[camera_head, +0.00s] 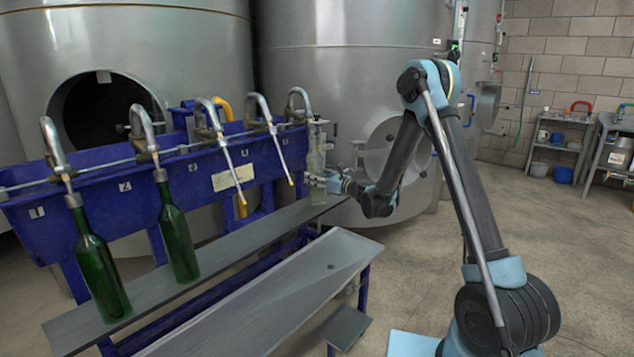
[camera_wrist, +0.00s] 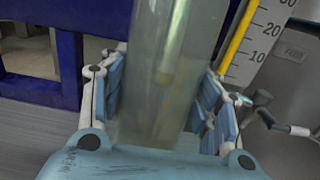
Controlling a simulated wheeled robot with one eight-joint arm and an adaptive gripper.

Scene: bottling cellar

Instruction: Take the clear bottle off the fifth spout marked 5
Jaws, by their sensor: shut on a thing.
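The clear bottle (camera_head: 316,158) stands upright at the far right end of the blue filler trough, below the fifth spout (camera_head: 298,98). My gripper (camera_head: 319,181) is shut around its lower body from the right. In the wrist view the clear bottle (camera_wrist: 172,75) sits between both finger pads of my gripper (camera_wrist: 158,105). A pale tube end shows through the glass, so the spout tube appears to be inside the bottle. I cannot tell whether the bottle's base touches the bench.
Green bottles hang on the first spout (camera_head: 98,265) and second spout (camera_head: 178,235). The third and fourth spouts are empty, with tubes hanging down. A grey bench (camera_head: 215,255) runs below the spouts. A marked scale (camera_wrist: 255,45) stands close to the bottle's right.

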